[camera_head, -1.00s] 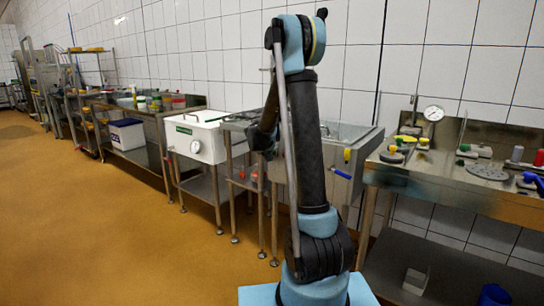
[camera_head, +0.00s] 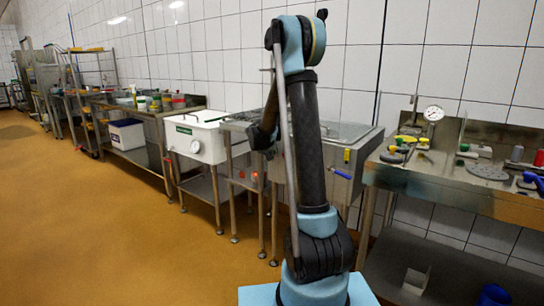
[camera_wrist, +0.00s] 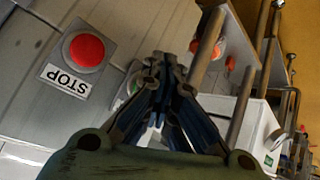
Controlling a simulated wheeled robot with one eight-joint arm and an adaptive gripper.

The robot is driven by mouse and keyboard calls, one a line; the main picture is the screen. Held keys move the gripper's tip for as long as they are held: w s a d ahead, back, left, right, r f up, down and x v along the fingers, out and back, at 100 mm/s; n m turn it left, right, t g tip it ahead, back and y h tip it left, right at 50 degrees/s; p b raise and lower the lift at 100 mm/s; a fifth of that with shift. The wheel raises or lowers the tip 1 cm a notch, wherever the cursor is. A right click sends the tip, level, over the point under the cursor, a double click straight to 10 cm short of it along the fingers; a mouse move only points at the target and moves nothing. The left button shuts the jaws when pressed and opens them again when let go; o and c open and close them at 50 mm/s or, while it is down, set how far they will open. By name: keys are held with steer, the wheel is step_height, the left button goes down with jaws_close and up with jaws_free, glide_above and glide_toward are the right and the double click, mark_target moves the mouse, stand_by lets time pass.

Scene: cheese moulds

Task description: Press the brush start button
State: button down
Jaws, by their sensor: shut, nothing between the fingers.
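In the wrist view, a round red button (camera_wrist: 86,49) sits on a grey plate above a label reading STOP, upside down in this view. To its right, a green button (camera_wrist: 133,86) on a second plate shows only in part; my gripper covers the rest, and any label there is hidden. My gripper (camera_wrist: 164,62) is shut and empty, its fingers in front of the right side of that plate. I cannot tell whether it touches the green button. In the head view, my arm hides the gripper and both buttons.
A steel sink (camera_head: 345,135) stands behind my arm. A white box (camera_head: 197,137) with a dial stands to its left. A steel bench (camera_head: 450,190) with brushes and tools is at the right. The floor (camera_head: 100,230) at the left is clear.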

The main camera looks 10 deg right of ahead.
stand_by(0.6)
steer(key=shift+s+a, duration=0.6)
steer(key=s+a, duration=0.3)
steer(key=shift+s+a, duration=0.25)
steer(key=shift+s, duration=0.05)
stand_by(0.4)
stand_by(0.5)
